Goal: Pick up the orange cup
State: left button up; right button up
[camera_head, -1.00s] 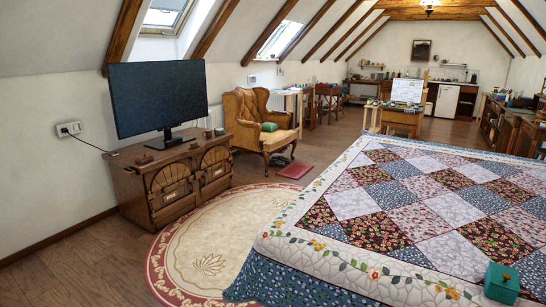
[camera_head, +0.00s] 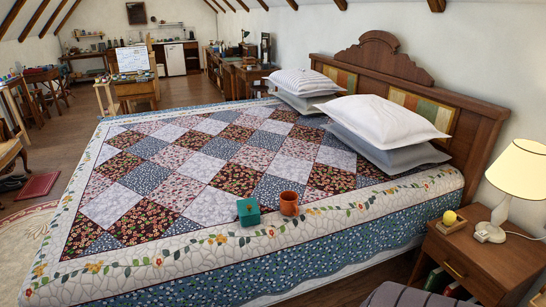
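An orange cup (camera_head: 289,203) stands upright on the bed near its front edge. A small teal box (camera_head: 248,211) with a knob or clasp sits on the bed just left of the cup, close beside it. The bed (camera_head: 200,262) carries a patchwork quilt with a floral border. Neither of my grippers shows in the head view.
A nightstand (camera_head: 478,253) with a lit lamp (camera_head: 520,170) and a small tray with a yellow ball (camera_head: 449,217) stands at the right. Pillows (camera_head: 385,125) lie by the headboard. A grey padded seat (camera_head: 405,296) is at the bottom edge. Floor shows at left.

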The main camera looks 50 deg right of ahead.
aim_at(291, 206)
jog(key=z, duration=1.7)
